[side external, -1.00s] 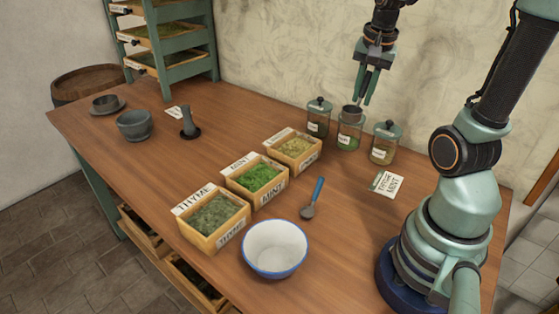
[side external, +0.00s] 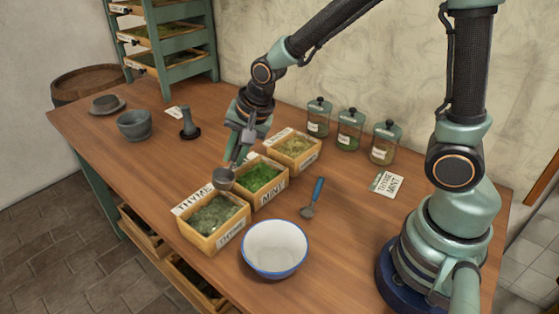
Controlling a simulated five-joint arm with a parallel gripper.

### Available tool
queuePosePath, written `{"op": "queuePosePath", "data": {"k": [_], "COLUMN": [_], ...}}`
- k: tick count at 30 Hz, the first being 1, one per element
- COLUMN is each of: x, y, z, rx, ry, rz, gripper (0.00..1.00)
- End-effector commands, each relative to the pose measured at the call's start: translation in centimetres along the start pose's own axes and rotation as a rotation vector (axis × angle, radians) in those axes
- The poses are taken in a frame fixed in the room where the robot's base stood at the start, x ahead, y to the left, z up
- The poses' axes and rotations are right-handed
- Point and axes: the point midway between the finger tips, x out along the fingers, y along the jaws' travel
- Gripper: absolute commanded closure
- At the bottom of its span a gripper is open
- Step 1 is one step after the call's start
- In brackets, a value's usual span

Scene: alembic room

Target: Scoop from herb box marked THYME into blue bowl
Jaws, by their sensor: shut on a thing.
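The herb box marked THYME (side external: 240,232) stands at the front left of the table, filled with grey-green herb (side external: 214,216). The bowl (side external: 275,263), white with a blue rim, stands to its right and looks empty. My gripper (side external: 233,161) is shut on a small grey metal scoop (side external: 224,178). The scoop is over the back of the THYME box, close to its name card; I cannot tell whether it touches anything. What is inside the scoop cannot be made out.
The MINT box (side external: 272,195) and a third herb box (side external: 307,159) stand behind the THYME box. A blue-handled spoon (side external: 318,190) lies right of them. Lidded jars (side external: 349,134), a card (side external: 387,184), a pestle (side external: 188,128) and a mortar (side external: 134,126) stand farther off.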

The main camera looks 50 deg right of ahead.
Motion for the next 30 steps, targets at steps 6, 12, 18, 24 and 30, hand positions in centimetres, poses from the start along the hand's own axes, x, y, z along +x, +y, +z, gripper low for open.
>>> {"op": "queuePosePath", "data": {"k": [6, 12, 18, 24, 30], "x": [1.2, 1.8, 3.0, 4.5, 6.0], "y": [-1.7, -1.8, -1.2, -0.5, 0.1], "z": [4.0, 4.7, 4.9, 5.1, 5.4], "rx": [-0.035, -0.038, -0.038, -0.038, -0.039], "ry": [-0.031, -0.036, -0.035, -0.035, -0.036], "rz": [-0.039, -0.045, -0.044, -0.044, -0.043], "gripper": [1.00, 1.00, 1.00, 1.00, 1.00]}}
